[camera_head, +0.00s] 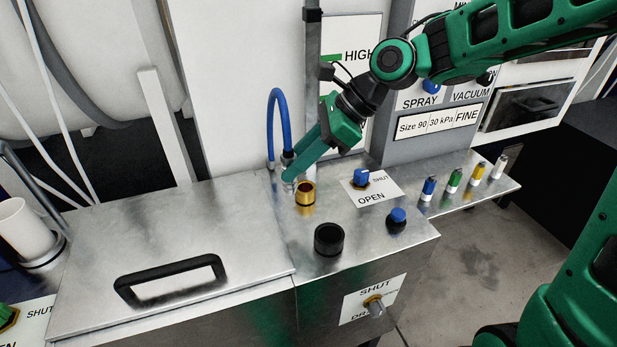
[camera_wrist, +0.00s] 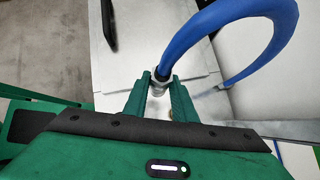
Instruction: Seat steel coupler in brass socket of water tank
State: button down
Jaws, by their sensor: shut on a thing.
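My gripper (camera_head: 292,174) is shut on the steel coupler (camera_wrist: 159,86), which sits at the end of a blue hose (camera_head: 272,105). In the wrist view both fingers (camera_wrist: 160,96) press on the coupler's sides; in the head view the fingers mostly hide it. The hose arches up from the coupler and down behind the gripper. The brass socket (camera_head: 306,196) stands upright on the steel top of the water tank, just right of and nearer than the fingertips. Its mouth is empty. The coupler is apart from the socket, behind and left of it.
A black round port (camera_head: 328,240), a blue-capped knob (camera_head: 397,220) and a blue valve handle (camera_head: 362,177) stand on the tank top. The handled lid (camera_head: 170,250) lies left. Several coloured nozzles (camera_head: 453,181) stand on the right shelf. A grey post (camera_head: 313,60) rises behind the gripper.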

jog(key=shift+w+d+f, duration=0.65)
jog(key=shift+w+f, duration=0.5)
jog(key=shift+f, duration=0.4)
jog(key=shift+w+d+f, duration=0.7)
jog(key=shift+w+f, duration=0.5)
jog(key=shift+f, duration=0.35)
jog(key=shift+w+d+f, duration=0.65)
jog(key=shift+w+f, duration=0.5)
jog(key=shift+f, duration=0.4)
jog(key=c, duration=1.5)
grip_release()
jog(key=shift+o, duration=0.2)
jog(key=shift+r, duration=0.1)
jog(key=shift+w+r, duration=0.1)
